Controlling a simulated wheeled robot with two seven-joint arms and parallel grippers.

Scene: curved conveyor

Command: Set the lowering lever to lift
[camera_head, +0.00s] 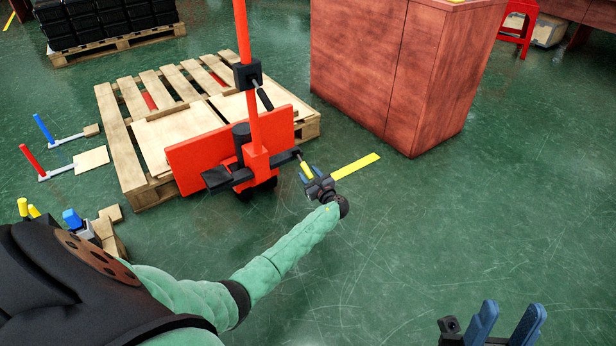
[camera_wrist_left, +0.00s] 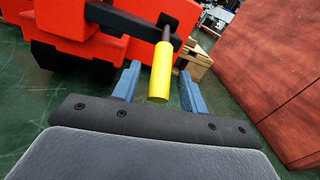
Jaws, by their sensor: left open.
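The red pallet jack (camera_head: 228,150) stands against a wooden pallet, with a tall red mast and a black handle (camera_head: 262,95). A short lever with a yellow grip (camera_head: 306,171) sticks out from a black arm at its right side. My left gripper (camera_head: 309,176) is at this grip. In the left wrist view, the yellow grip (camera_wrist_left: 160,75) lies between the two blue fingers of the open left gripper (camera_wrist_left: 158,88), with gaps on both sides. My right gripper (camera_head: 506,322) is at the bottom right, fingers apart and empty, far from the lever.
The wooden pallet (camera_head: 130,165) is behind the jack. A reddish wooden cabinet (camera_head: 390,75) stands to the right, also close on the right in the left wrist view (camera_wrist_left: 265,70). A yellow floor stripe (camera_head: 356,166) lies beside the gripper. The green floor at right is clear.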

